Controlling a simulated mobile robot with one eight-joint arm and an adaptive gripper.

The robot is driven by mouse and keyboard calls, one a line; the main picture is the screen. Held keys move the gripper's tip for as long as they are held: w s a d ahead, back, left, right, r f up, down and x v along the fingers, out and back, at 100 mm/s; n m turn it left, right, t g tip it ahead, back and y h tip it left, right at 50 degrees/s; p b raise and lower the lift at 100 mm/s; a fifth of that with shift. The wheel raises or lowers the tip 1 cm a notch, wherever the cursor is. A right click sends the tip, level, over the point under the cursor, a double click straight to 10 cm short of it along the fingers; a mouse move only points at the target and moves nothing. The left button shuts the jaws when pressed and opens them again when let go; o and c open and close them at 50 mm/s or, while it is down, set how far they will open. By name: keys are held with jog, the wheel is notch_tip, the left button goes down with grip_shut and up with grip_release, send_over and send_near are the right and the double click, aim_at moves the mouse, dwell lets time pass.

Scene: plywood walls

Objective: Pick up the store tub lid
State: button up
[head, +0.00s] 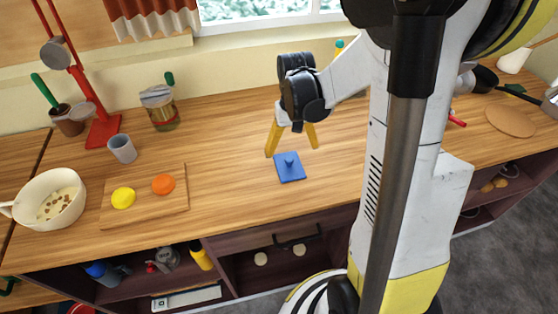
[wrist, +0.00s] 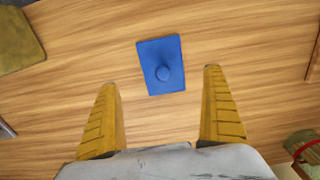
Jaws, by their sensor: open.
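The store tub lid is a blue square plate with a round knob on top (head: 290,167). It lies flat on the wooden worktop, and it also shows in the wrist view (wrist: 159,51) beyond the fingertips, near the top centre. My gripper (head: 292,146) has yellow fingers and hangs just behind and above the lid in the head view. In the wrist view the fingers (wrist: 161,78) are spread wide with nothing between them. The lid is apart from both fingers.
A cutting board (head: 146,208) with a yellow and an orange piece lies left on the worktop (head: 230,190). Bare wood surrounds the lid.

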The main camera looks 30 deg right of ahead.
aim_at(289, 159)
jog(key=f+b, duration=0.1)
jog(key=f, duration=0.1)
jog(key=f+b, duration=0.1)
jog(key=f, duration=0.2)
jog(key=f+b, duration=0.1)
jog(key=f, duration=0.1)
jog(key=shift+w+a+f, duration=0.1)
jog(key=shift+w+f, duration=0.15)
jog(key=shift+w, duration=0.15)
jog(key=shift+r, duration=0.1)
jog(key=c, duration=1.1)
jog(key=shift+c, duration=0.2)
